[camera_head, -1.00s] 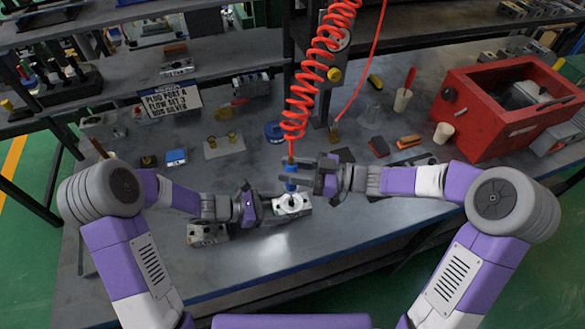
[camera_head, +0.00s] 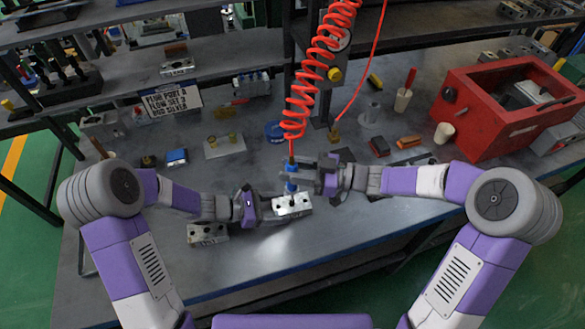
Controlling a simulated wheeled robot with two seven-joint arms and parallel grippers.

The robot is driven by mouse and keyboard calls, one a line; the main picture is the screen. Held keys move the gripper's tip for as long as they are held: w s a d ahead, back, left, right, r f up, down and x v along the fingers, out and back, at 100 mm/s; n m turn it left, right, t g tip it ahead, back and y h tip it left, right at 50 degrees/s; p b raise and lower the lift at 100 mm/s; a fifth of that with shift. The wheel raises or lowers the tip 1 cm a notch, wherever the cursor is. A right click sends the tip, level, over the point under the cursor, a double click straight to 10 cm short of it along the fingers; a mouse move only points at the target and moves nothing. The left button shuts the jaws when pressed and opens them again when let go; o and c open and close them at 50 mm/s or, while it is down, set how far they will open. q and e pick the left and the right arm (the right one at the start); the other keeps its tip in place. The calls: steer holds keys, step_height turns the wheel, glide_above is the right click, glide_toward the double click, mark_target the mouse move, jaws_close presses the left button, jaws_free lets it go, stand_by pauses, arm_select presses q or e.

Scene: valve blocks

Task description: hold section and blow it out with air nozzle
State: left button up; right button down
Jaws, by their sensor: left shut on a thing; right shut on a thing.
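My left gripper (camera_head: 266,211) is shut on a grey metal valve section (camera_head: 296,206) and holds it by its left end over the bench. My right gripper (camera_head: 303,173) is shut on the blue air nozzle (camera_head: 291,168), which hangs from a red coiled hose (camera_head: 304,90). The nozzle is upright, with its tip pointing down at the top of the section. I cannot tell whether the tip touches it. Another metal section (camera_head: 207,234) lies on the bench under my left forearm.
A red open-fronted box (camera_head: 490,130) stands at the right. A sign (camera_head: 172,101) and a plate with yellow fittings (camera_head: 224,146) are at the back left. Cups (camera_head: 403,99) and small blocks (camera_head: 408,142) lie right of centre. The front of the bench (camera_head: 300,247) is clear.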

mark_target(293, 155)
steer(key=shift+r, duration=3.6)
arm_select(q)
steer(key=o, duration=1.5)
steer(key=v, duration=1.2)
